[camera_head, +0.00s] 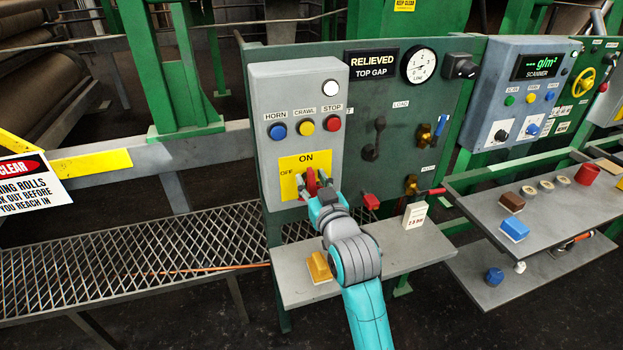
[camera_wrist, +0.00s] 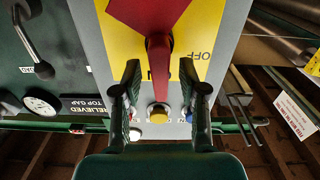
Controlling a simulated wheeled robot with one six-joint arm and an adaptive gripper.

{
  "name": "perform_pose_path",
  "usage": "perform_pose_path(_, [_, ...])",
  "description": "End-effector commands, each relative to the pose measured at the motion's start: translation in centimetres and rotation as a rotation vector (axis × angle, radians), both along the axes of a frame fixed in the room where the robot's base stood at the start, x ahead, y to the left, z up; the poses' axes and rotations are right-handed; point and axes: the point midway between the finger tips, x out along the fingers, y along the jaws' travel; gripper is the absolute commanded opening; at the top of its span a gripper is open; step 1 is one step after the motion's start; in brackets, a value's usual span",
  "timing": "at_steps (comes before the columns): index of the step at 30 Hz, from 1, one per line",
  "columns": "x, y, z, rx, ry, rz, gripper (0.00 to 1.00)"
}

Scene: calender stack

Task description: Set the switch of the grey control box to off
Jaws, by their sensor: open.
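The grey control box (camera_head: 262,95) stands on the left of the green panel, with its face towards me. Its red switch handle (camera_head: 311,180) sits on a yellow plate (camera_head: 292,163) marked ON at the top and OFF at the left. In the wrist view, which is upside down, the red handle (camera_wrist: 158,55) points towards the ON mark and partly covers it; OFF is on the right. My gripper (camera_wrist: 160,78) is open, with one finger on each side of the handle's narrow end. I cannot tell if the fingers touch it.
Blue (camera_head: 278,131), yellow (camera_head: 306,124) and red (camera_head: 333,123) buttons and a white lamp (camera_head: 331,88) sit above the switch. A grey shelf (camera_head: 290,289) below bears a yellow block (camera_head: 319,267) and a white box (camera_head: 415,215). A red knob (camera_head: 371,201) is right of my gripper.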

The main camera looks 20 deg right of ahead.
Motion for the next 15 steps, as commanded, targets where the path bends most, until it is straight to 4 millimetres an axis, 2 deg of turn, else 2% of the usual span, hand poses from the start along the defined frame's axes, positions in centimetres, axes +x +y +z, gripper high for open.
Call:
perform_pose_path(4, [0.89,-0.01,0.05,0.0,-0.001,0.0,0.42])
perform_pose_path(13, [1.05,0.0,0.02,0.0,-0.001,0.0,0.42])
perform_pose_path(15, [1.04,0.0,0.02,0.0,-0.001,0.0,0.25])
